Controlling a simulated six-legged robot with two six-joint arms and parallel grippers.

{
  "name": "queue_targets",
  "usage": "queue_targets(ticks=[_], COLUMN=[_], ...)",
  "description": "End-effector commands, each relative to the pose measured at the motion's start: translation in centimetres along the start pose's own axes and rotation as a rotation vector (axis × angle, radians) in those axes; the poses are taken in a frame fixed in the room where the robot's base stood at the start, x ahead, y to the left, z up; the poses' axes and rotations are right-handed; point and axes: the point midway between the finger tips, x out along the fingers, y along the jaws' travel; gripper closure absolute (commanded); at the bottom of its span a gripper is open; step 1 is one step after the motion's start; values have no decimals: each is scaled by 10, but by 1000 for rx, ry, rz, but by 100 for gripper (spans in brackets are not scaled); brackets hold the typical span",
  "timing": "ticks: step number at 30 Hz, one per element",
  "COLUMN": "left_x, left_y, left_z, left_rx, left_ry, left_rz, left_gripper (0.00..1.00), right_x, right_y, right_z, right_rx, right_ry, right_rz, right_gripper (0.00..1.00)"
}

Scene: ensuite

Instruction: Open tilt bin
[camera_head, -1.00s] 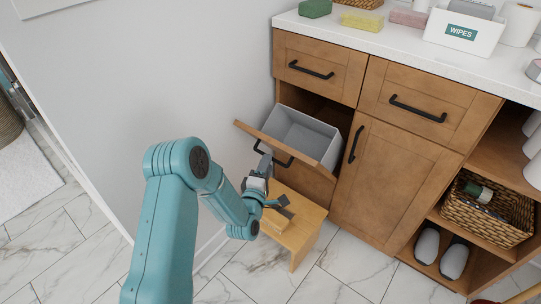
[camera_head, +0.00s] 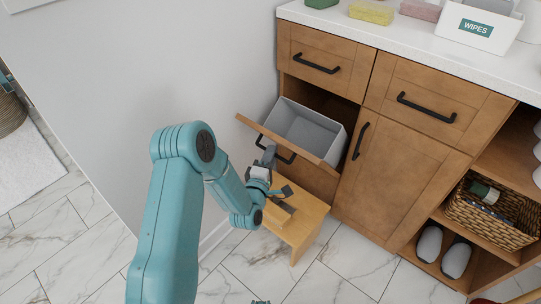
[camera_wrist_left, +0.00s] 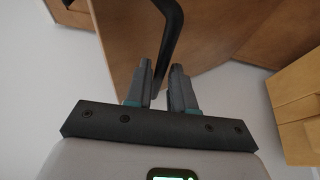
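The tilt bin's wooden front (camera_head: 249,124) leans out from the cabinet at the left, so the bin stands tilted open. Its grey liner (camera_head: 309,129) shows empty inside. A black bar handle (camera_head: 286,158) is on the front; it also curves down from the top of the left wrist view (camera_wrist_left: 172,35). Contact cannot be told.
A small wooden stool (camera_head: 302,222) stands just below the bin front and my left gripper. A wall (camera_head: 180,70) is close on the left. Drawers (camera_head: 322,60) and a door (camera_head: 393,175) of the cabinet are shut. Marble floor (camera_head: 345,260) is clear in front.

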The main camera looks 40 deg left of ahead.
Motion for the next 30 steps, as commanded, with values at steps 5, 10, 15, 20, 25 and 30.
queue_targets(ticks=[5, 10, 15, 20, 25, 30], left_x=[1, 7, 21, 20, 20, 20], left_y=[0, 5, 17, 17, 17, 17], left_z=[0, 3, 8, 8, 7, 7], left_rx=[0, 0, -1, -1, 0, 0], left_ry=[0, -2, -2, -2, -1, -1], left_rz=[0, 4, 4, 3, 3, 3], left_gripper=[100, 100, 100, 100, 62, 62], right_x=[0, 1, 2, 2, 2, 2], right_y=[0, 0, 1, 1, 1, 1], right_z=[0, 0, -1, -1, -1, -1], right_rx=[0, 1, 2, 2, 2, 2], right_ry=[0, 0, 1, 2, 2, 2], right_rz=[0, 0, 0, 0, 0, 0], right_gripper=[57, 57, 57, 57, 57, 57])
